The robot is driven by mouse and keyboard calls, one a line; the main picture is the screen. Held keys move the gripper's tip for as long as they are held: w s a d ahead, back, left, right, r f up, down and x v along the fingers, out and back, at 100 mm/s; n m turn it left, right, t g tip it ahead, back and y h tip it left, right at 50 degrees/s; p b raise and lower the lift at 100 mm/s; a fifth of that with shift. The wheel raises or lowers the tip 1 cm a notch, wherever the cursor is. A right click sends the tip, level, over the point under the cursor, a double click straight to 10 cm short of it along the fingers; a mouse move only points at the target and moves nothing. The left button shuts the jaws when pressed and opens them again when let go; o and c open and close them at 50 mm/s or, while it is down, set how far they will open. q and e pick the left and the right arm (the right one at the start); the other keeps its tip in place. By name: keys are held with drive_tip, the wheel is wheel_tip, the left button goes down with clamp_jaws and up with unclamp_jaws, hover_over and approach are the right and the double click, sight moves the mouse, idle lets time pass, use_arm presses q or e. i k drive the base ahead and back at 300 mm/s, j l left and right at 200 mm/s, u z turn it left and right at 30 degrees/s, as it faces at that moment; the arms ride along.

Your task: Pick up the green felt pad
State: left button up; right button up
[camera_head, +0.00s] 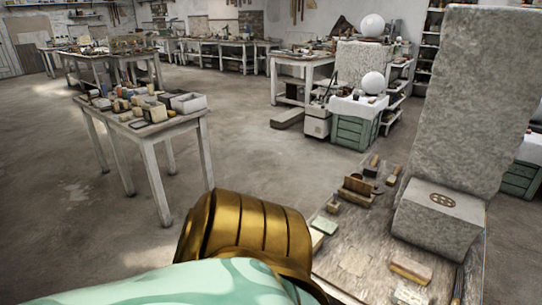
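A small, flat, pale green piece (324,225) lies on the near wooden table (352,262), close to its left edge. It looks like the green felt pad, but it is too small to be sure. A tan block lies just below it, partly hidden behind my gold and mint arm parts, which fill the bottom middle of the head view. Neither of my grippers shows in this view, so I cannot tell what they hold.
A grey stone block (438,222) and a tall stone slab (470,100) stand on the near table's right side. A wooden holder (356,190) and a tan brush-like block (410,268) lie there too. Another table (150,130) stands left, with open floor between.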

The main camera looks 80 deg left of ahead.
sight(323, 225)
drive_tip(key=u, duration=2.2)
